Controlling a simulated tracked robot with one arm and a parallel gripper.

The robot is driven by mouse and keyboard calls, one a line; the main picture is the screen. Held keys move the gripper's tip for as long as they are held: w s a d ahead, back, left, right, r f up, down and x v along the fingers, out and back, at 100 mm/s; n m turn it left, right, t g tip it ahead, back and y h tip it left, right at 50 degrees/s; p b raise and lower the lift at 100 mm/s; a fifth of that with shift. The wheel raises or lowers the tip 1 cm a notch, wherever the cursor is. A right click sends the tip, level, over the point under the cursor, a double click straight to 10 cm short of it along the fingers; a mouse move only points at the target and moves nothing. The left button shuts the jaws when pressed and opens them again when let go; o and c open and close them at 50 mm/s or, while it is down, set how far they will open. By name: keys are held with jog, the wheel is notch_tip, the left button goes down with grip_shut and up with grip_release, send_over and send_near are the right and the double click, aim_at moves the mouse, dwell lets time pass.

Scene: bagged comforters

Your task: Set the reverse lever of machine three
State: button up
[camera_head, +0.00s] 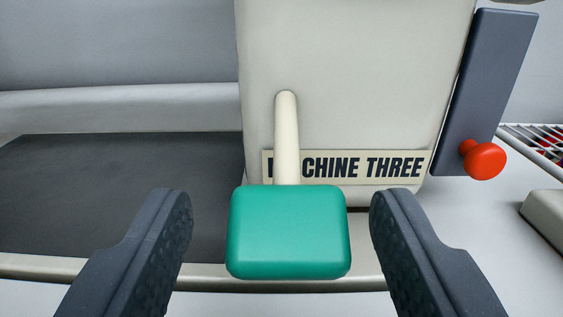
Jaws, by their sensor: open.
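The cream housing of machine three (390,80) stands in the middle, with a label (365,167) whose first letters are partly hidden by a lever. The lever has a cream shaft (286,130) and a green block-shaped handle (288,232). It comes out of the housing toward me, with the handle near the bottom middle. My gripper (280,222) is open, one finger on each side of the green handle. A gap shows between each finger and the handle. Which way the lever is set, I cannot tell.
A dark flat belt-like surface (120,190) with a pale front rail (50,266) lies at left. On the housing's right side is a dark grey panel (490,80) with a red knob (483,160). A white wire rack (540,145) stands at far right.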

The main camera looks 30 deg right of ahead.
jog(key=shift+w+d+f, duration=0.1)
jog(key=shift+w+d, duration=0.3)
jog(key=shift+w, duration=0.1)
grip_shut()
jog(key=shift+a, duration=0.1)
